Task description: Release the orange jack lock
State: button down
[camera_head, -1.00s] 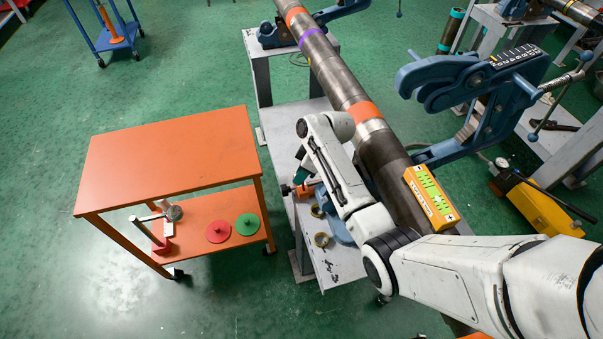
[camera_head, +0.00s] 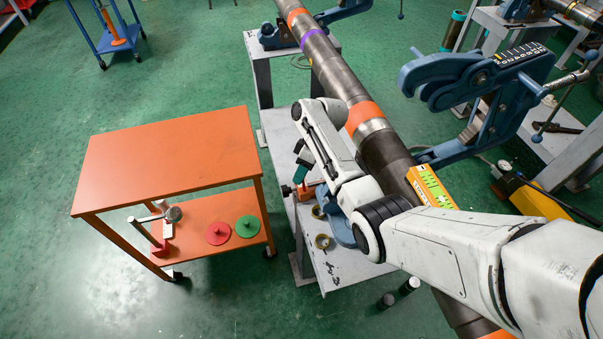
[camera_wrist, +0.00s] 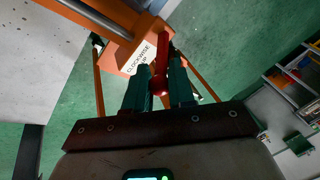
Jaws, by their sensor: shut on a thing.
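The orange jack (camera_wrist: 118,50) shows in the wrist view as an orange block with a white label that reads "CLOCKWISE" and a partly hidden "UP". A red lever (camera_wrist: 164,50) stands out from it. My gripper (camera_wrist: 159,78) has its two teal fingers on either side of the red lever, shut on it.
The long steel pipe (camera_head: 385,155) runs close to the right of my arm, with a blue vise (camera_head: 490,110) beyond it. A grey stand (camera_head: 335,270) holds brass rings. An orange cart (camera_head: 170,155) stands to the left, with green floor between.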

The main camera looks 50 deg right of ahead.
jog(key=c, duration=1)
grip_release()
jog(key=shift+d, duration=0.1)
jog(key=v, duration=1)
jog(key=shift+d+r, duration=0.1)
jog(key=shift+r, duration=0.3)
jog(key=s+a+f+m+g+h, duration=0.1)
jog(key=s+a+f, duration=0.35)
jog(key=a, duration=0.25)
jog(key=s+a+f+m+h, duration=0.1)
jog(key=s+a+f, duration=0.3)
jog(key=s+a, duration=0.25)
jog(key=s+a+h, duration=0.1)
jog(key=s+a, duration=0.1)
jog(key=s, duration=0.3)
jog(key=s+a+r+m+h, duration=0.1)
jog(key=s+a, duration=0.1)
jog(key=s, duration=0.3)
jog(key=s+a+r+m, duration=0.1)
jog(key=s+a, duration=0.1)
jog(key=s, duration=0.3)
jog(key=shift+s+a+r+h, duration=0.15)
jog(key=shift+a+r+h, duration=0.1)
jog(key=shift+h, duration=0.15)
